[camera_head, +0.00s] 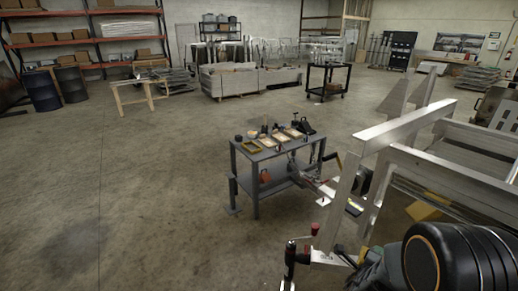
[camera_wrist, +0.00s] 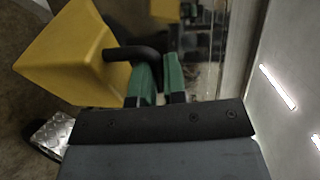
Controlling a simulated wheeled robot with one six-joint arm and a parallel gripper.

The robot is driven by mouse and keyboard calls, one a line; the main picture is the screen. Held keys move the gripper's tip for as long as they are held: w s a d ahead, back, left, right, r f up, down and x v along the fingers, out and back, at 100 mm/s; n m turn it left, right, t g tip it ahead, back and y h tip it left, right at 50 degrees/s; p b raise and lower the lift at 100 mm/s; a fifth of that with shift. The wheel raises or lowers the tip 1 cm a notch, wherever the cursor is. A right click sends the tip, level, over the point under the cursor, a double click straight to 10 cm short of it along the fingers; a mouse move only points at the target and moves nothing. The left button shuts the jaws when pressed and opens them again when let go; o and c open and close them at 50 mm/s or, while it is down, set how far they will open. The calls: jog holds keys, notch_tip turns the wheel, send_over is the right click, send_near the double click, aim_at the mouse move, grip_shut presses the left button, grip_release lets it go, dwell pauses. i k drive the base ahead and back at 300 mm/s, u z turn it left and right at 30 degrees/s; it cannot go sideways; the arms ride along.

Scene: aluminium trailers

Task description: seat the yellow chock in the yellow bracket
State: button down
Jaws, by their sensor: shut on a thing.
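The yellow chock (camera_wrist: 75,55) is a large wedge-like block at the left of the wrist view, tilted, with a black bent handle (camera_wrist: 130,53). My gripper (camera_wrist: 160,72) has green fingers and is shut on this handle; the chock hangs out to the left of the fingers. A second yellow piece (camera_wrist: 165,9) shows partly at the top of the wrist view, beyond the fingertips; I cannot tell whether it is the bracket. In the head view a yellow shape (camera_head: 424,208) shows among the trailer rails, and I cannot tell which piece it is. My arm hides the lower right there.
The aluminium trailer (camera_head: 420,160) fills the right of the head view, and a pale metal face (camera_wrist: 290,90) stands close on the right in the wrist view. A grey cart (camera_head: 262,186) with small trays and tools stands left of the trailer.

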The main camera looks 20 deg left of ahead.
aim_at(251, 149)
jog(key=k, duration=0.6)
jog(key=u, duration=0.5)
jog(key=i, duration=0.7)
jog(key=u, duration=1.1)
jog(key=i, duration=1.5)
jog(key=u, duration=0.6)
jog(key=i, duration=2.95)
jog(key=z, duration=0.95)
jog(key=i, duration=0.9)
jog(key=z, duration=1.45)
jog(key=i, duration=1.1)
jog(key=z, duration=0.45)
